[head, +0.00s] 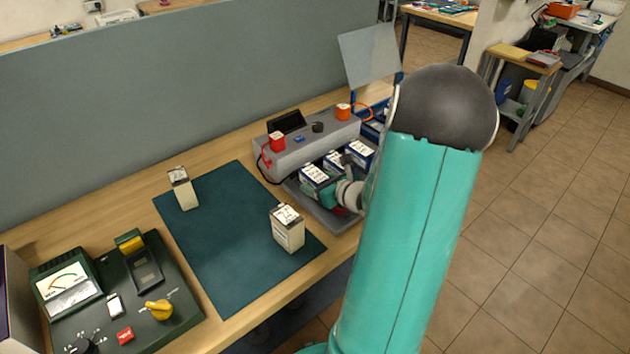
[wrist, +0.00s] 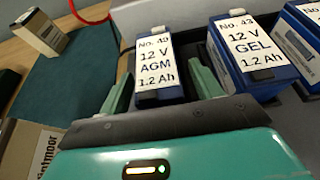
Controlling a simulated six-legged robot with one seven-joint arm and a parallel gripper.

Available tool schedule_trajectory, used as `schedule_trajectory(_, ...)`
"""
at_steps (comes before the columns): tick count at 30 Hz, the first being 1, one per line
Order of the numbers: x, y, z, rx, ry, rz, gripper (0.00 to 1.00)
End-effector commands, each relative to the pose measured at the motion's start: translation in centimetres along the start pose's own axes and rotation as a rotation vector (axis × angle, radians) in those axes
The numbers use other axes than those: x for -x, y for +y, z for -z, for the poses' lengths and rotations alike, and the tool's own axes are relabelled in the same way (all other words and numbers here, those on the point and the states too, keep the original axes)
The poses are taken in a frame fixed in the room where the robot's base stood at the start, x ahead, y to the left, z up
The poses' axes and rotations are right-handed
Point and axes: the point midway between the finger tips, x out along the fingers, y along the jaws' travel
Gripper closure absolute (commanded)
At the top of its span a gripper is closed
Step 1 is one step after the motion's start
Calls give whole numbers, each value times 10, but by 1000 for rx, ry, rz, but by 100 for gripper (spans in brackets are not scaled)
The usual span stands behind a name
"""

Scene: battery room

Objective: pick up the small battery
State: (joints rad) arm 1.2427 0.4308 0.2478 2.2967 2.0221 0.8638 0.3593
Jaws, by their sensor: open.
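In the head view, several blue batteries with white labels stand in a grey tray (head: 333,223). The nearest blue battery (head: 314,176) also shows in the wrist view (wrist: 160,68), labelled "12 V AGM 1.2 Ah". My gripper (wrist: 161,82) is open, with one green finger on each side of this battery; contact cannot be told. A second blue battery (wrist: 252,55), labelled "12 V GEL 1.2 Ah", stands to its right. On the dark mat (head: 225,245) stand a slim beige battery (head: 182,187) and a wider beige battery (head: 288,228). My arm hides part of the tray.
A grey charger unit (head: 290,152) with red and orange clips stands behind the tray. A green meter panel (head: 130,290) sits at the front left. A grey partition (head: 170,100) bounds the bench's back. The mat's middle is clear.

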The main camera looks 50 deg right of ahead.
Motion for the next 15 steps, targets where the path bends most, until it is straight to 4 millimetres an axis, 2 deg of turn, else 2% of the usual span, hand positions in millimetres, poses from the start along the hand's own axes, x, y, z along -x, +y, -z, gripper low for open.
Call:
schedule_trajectory(2, 0, 0, 0, 0, 0, 0, 35)
schedule_trajectory(3, 0, 0, 0, 0, 0, 0, 39)
schedule_trajectory(12, 1, 0, 0, 0, 0, 1, 98)
schedule_trajectory(15, 1, -1, -1, 1, -2, 1, 100)
